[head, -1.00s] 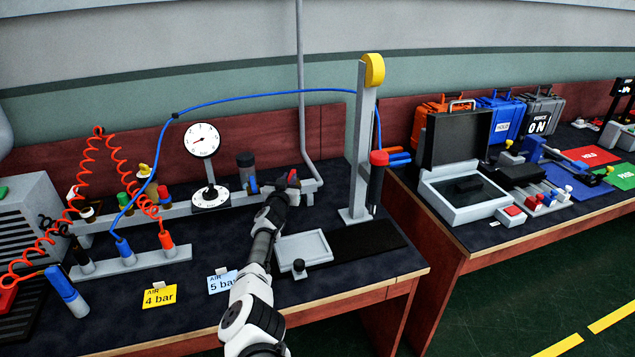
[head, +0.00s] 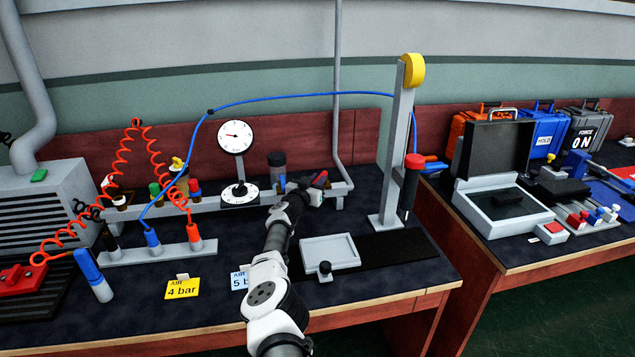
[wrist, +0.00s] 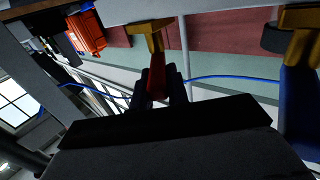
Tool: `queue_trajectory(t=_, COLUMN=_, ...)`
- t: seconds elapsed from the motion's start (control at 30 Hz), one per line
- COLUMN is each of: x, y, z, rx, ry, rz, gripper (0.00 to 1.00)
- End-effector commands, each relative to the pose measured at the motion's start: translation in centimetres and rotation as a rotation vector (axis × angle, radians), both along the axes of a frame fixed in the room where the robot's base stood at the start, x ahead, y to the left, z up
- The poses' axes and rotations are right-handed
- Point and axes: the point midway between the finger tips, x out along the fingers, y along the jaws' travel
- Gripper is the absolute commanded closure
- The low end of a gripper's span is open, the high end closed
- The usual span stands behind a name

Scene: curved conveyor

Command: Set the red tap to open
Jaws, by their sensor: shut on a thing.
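The red tap (head: 321,178) is at the right end of the grey pipe rail, at the back of the bench. In the wrist view its brass body (wrist: 150,33) hangs at the top middle, and its red handle (wrist: 157,80) runs down between my fingers. My gripper (head: 312,192) is shut on the red handle; its dark fingers also show in the wrist view (wrist: 163,88). In the head view my wrist and fingers hide part of the handle. A blue-handled tap (head: 282,183) is to the left, and its blue handle (wrist: 298,90) is at the wrist view's right edge.
A dark cylinder (head: 277,161) and a dial gauge (head: 236,137) stand left of my gripper. A grey post (head: 393,165) with a blue hose (head: 300,99) stands to the right. A grey tray (head: 332,252) lies in front, beside my arm.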

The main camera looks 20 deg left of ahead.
Motion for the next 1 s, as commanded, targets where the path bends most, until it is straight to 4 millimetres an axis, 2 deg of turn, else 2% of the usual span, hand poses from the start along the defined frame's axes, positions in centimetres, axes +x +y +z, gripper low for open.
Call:
queue_trajectory(t=0.13, x=0.1, y=0.1, z=0.3, rx=0.0, ry=-0.003, rz=0.004, gripper=1.0)
queue_trajectory(t=0.17, x=0.1, y=0.1, z=0.3, rx=0.0, ry=-0.003, rz=0.004, gripper=0.81)
queue_trajectory(t=0.3, x=0.1, y=0.1, z=0.2, rx=0.0, ry=-0.002, rz=0.003, gripper=0.63)
queue_trajectory(t=0.67, x=-0.1, y=0.1, z=0.2, rx=0.0, ry=0.0, rz=0.002, gripper=0.62)
queue_trajectory(t=1.0, x=-2.6, y=0.5, z=0.4, rx=-0.003, ry=0.0, rz=0.002, gripper=0.62)
